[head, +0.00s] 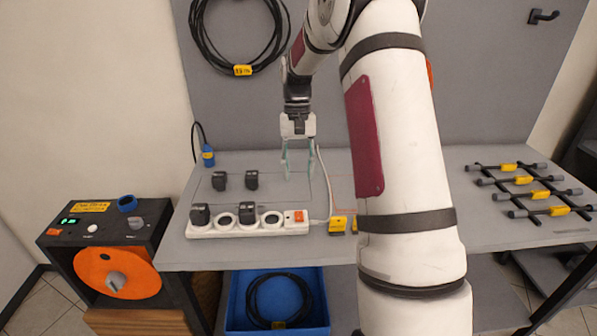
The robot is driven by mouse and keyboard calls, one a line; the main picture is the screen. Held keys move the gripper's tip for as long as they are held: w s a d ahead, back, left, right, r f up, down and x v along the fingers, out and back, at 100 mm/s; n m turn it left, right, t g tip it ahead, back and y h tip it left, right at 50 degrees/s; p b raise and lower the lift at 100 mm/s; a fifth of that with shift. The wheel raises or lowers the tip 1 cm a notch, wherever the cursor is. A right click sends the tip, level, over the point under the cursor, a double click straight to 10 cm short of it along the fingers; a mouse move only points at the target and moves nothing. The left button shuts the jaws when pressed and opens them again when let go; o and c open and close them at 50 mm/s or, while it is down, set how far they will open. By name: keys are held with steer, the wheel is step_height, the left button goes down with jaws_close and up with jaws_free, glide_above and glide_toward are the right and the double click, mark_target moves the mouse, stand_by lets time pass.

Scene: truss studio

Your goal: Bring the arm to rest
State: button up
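My gripper (298,162) hangs pointing down above the grey workbench (215,255), behind the power strip. Its two greenish fingers are apart, with nothing seen between them. My arm reaches up from the lower right and over the bench, hiding part of the bench and back panel. The white power strip (235,230) lies near the bench's front left edge. Two black plugs (200,215) (247,213) sit on it, and other sockets are bare. Two more black plugs (219,180) (252,180) stand on the bench behind the strip.
A black box with an orange reel (115,275) stands at left. A blue-capped cable end (208,156) is at the bench's back left. Yellow-tagged bars (525,181) lie at right. A coiled cable (242,70) hangs on the panel. A blue bin (235,318) is below.

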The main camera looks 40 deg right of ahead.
stand_by(0.3)
steer(key=s+a+r+n+t+h, duration=0.25)
steer(key=s+a+r, duration=0.65)
steer(key=a+r, duration=0.45)
steer(key=s+a+n+t, duration=0.2)
steer(key=s+a, duration=0.2)
steer(key=s, duration=0.4)
steer(key=s+a+n+t, duration=0.2)
steer(key=s+a+t, duration=0.1)
steer(key=s, duration=0.5)
steer(key=shift+a+r+y, duration=0.2)
steer(key=shift+a+y, duration=0.15)
steer(key=shift+y, duration=0.1)
